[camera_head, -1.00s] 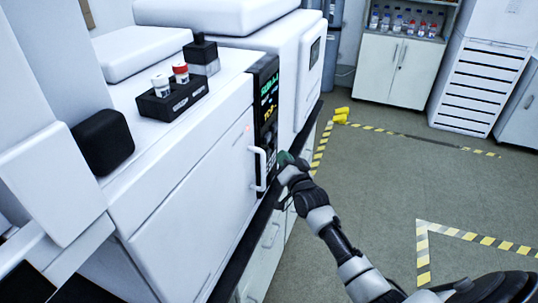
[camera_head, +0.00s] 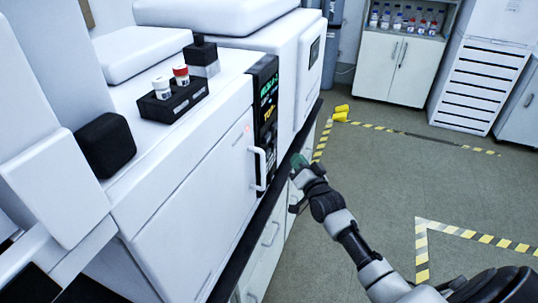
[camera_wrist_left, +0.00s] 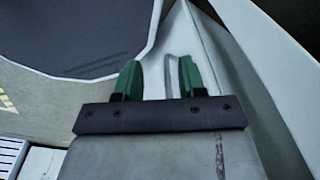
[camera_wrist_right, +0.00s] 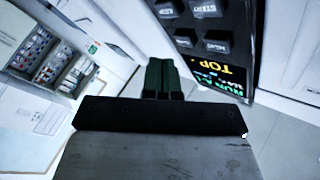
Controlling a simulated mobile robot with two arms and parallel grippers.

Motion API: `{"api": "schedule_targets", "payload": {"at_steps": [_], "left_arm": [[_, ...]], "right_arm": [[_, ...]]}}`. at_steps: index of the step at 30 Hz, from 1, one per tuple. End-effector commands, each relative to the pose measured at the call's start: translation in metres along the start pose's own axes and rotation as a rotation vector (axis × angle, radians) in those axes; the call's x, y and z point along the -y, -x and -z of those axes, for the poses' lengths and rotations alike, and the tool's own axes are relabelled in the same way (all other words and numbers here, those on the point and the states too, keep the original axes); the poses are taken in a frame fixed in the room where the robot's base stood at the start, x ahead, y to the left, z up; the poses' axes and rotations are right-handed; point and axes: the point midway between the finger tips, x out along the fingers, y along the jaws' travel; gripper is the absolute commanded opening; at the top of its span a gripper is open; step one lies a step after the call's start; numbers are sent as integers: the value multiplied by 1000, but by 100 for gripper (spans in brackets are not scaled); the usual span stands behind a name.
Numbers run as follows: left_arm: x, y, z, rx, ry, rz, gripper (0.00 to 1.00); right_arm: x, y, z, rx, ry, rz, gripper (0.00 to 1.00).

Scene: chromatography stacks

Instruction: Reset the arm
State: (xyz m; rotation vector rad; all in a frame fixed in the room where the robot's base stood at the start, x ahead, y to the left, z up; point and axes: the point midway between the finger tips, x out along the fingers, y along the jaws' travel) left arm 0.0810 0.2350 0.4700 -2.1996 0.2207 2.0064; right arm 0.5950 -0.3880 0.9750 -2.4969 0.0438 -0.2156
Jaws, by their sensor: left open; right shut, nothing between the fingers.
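My right gripper (camera_head: 300,162) is in front of the white machine, just right of its door handle (camera_head: 258,168), with a visible gap. In the right wrist view its green fingers (camera_wrist_right: 162,77) are together with nothing between them. The black control panel (camera_wrist_right: 212,40) with keys and lit text is close ahead there; the panel also shows in the head view (camera_head: 266,110). My left gripper (camera_wrist_left: 160,80) shows only in its wrist view. Its green fingers are apart and empty, near pale surfaces.
The white machine (camera_head: 190,225) has its door closed. A black vial rack (camera_head: 173,103) holding a white-capped and a red-capped vial sits on top. A dark counter edge (camera_head: 245,235) runs below the machine. Grey floor (camera_head: 370,185) with yellow-black tape is open to the right.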

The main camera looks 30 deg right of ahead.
Motion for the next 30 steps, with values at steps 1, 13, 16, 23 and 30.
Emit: {"api": "schedule_targets", "payload": {"at_steps": [1, 13, 16, 23, 30], "left_arm": [[0, 0, 0, 0, 0, 0, 40], [0, 0, 0, 0, 0, 0, 40], [0, 0, 0, 0, 0, 0, 40], [0, 0, 0, 0, 0, 0, 40], [0, 0, 0, 0, 0, 0, 40]], "right_arm": [[0, 0, 0, 0, 0, 0, 0], [-14, 8, -25, 51, 24, -38, 0], [-40, 28, -68, 149, 76, -102, 0], [-109, 122, -199, 487, 254, -262, 0], [-156, 264, -309, 874, 432, -351, 0]]}}
